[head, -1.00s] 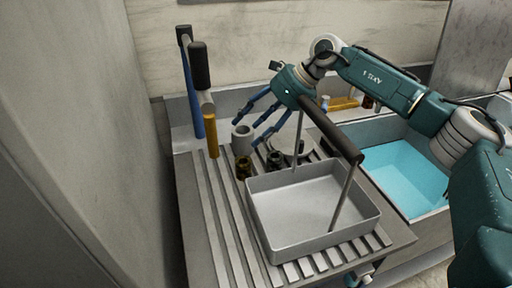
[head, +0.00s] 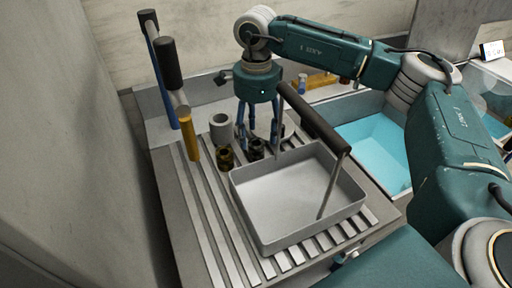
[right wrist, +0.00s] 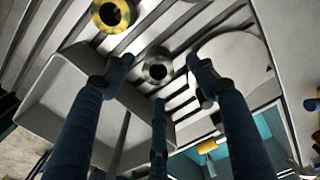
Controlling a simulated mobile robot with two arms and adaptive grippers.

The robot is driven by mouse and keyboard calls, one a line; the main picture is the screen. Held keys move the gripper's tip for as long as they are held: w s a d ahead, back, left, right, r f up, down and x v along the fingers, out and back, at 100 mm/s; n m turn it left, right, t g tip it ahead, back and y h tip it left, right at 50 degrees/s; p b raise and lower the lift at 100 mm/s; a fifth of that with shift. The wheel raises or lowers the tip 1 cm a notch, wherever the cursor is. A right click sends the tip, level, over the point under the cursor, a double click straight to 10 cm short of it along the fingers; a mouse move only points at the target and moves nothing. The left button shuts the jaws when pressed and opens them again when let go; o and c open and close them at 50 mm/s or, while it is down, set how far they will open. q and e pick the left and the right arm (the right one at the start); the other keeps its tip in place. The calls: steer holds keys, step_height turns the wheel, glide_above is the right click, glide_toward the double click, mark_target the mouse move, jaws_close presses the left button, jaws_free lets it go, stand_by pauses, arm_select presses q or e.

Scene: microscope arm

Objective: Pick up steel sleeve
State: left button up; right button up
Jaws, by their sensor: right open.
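The steel sleeve is a short, dark grey metal ring (head: 256,150) on the ribbed drainboard, partly hidden by my fingers in the head view. In the right wrist view the sleeve (right wrist: 158,72) shows end-on with a dark round bore. My right gripper (head: 259,140) points down over it with its blue fingers spread open. In the right wrist view the gripper (right wrist: 159,76) has fingertips on both sides of the sleeve and one below it; I cannot tell whether they touch it. My left gripper is not in view.
A grey tray (head: 262,238) with a dark-handled frame stands close in front. Upright tools (head: 190,135) are at left; a blue basin (head: 375,150) is at right.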

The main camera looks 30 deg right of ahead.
mark_target(256, 143)
steer(key=shift+s+f+p, duration=0.1)
steer(key=shift+f+p, duration=0.45)
steer(key=shift+f, duration=1.45)
steer(key=shift+a, duration=0.1)
jaws_close()
steer(key=shift+r, duration=0.1)
